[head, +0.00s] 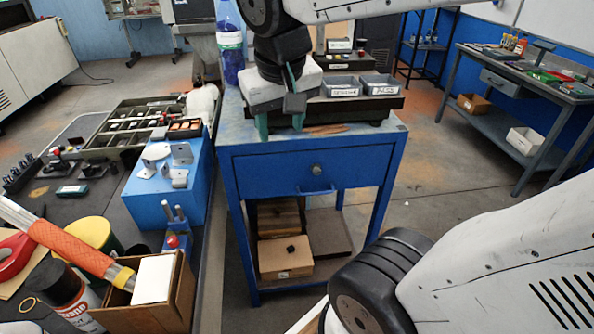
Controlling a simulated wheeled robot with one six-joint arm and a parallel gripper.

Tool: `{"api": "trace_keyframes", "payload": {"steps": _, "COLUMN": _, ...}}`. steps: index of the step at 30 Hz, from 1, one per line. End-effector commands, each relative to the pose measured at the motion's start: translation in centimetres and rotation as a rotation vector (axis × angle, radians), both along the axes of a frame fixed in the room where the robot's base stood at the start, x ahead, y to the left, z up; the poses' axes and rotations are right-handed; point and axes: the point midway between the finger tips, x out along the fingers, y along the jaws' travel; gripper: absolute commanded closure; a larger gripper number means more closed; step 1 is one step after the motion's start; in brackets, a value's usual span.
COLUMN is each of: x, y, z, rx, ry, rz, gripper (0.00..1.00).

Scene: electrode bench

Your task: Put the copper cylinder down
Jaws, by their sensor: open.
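My gripper (281,128) points down over the front of the blue cabinet's top (236,133). Its two greenish fingers are spread apart, and I see nothing held between them. A low brown, copper-coloured piece (326,130) lies on the cabinet top just right of the fingers, apart from them. It is too small and flat in view to tell whether it is the copper cylinder. No other copper cylinder shows clearly; the gripper hides part of the cabinet top.
Two grey bins (341,87) stand behind the gripper to the right. A blue box with metal brackets (170,190) and a cluttered bench are at left. Open floor (420,165) lies right of the cabinet.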

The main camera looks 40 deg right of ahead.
Motion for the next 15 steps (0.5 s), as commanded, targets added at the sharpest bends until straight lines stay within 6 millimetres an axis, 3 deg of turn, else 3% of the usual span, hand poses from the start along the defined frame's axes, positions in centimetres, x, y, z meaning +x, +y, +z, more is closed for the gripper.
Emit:
{"api": "trace_keyframes", "payload": {"steps": 1, "x": -2.6, "y": 1.2, "z": -1.0, "rx": 0.026, "ry": 0.035, "rz": 0.063, "gripper": 0.52}}
{"api": "trace_keyframes", "payload": {"steps": 3, "x": -5.4, "y": 2.5, "z": -2.2, "rx": 0.058, "ry": 0.084, "rz": 0.145, "gripper": 0.52}}
{"api": "trace_keyframes", "payload": {"steps": 6, "x": -8.0, "y": 3.8, "z": -3.4, "rx": 0.091, "ry": 0.128, "rz": 0.227, "gripper": 0.52}}
{"api": "trace_keyframes", "payload": {"steps": 9, "x": -9.1, "y": 4.3, "z": -3.9, "rx": 0.108, "ry": 0.147, "rz": 0.264, "gripper": 0.52}}
{"api": "trace_keyframes", "payload": {"steps": 15, "x": -9.2, "y": 4.4, "z": -4.0, "rx": 0.111, "ry": 0.151, "rz": 0.271, "gripper": 0.52}}
